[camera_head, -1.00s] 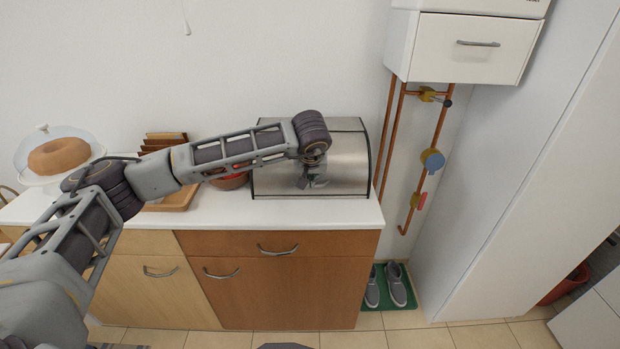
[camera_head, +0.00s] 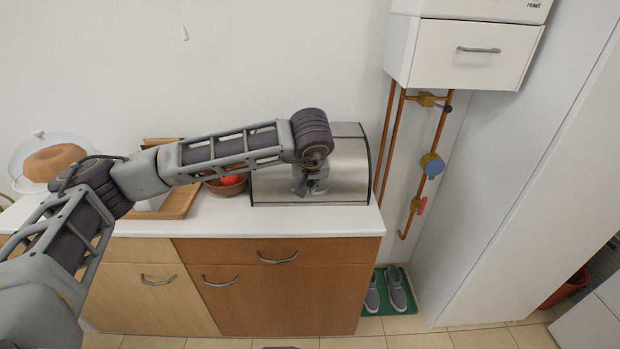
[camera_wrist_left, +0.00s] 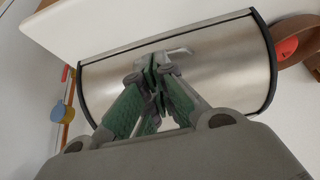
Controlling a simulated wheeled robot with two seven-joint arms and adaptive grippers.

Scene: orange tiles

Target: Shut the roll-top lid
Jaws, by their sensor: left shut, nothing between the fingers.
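The bread box with its roll-top lid (camera_head: 346,175) stands on the white counter against the wall. The curved brushed-steel lid covers the front down to near the counter, and it looks shut. In the left wrist view the steel lid (camera_wrist_left: 225,60) fills the middle, framed by black side edges, with a small handle (camera_wrist_left: 180,54) near the counter-side edge. My left gripper (camera_head: 311,188) is in front of the lid's lower part. In the wrist view its fingertips (camera_wrist_left: 158,66) are shut and empty beside the handle; whether they touch it I cannot tell. My right gripper is out of view.
A bowl with red fruit (camera_head: 228,184) stands left of the box, beside a wooden tray (camera_head: 178,207). A cake under a glass cover (camera_head: 55,162) is farther left. Copper pipes (camera_head: 388,140) with valves run right of the box. Shoes stand on a green mat (camera_head: 370,309).

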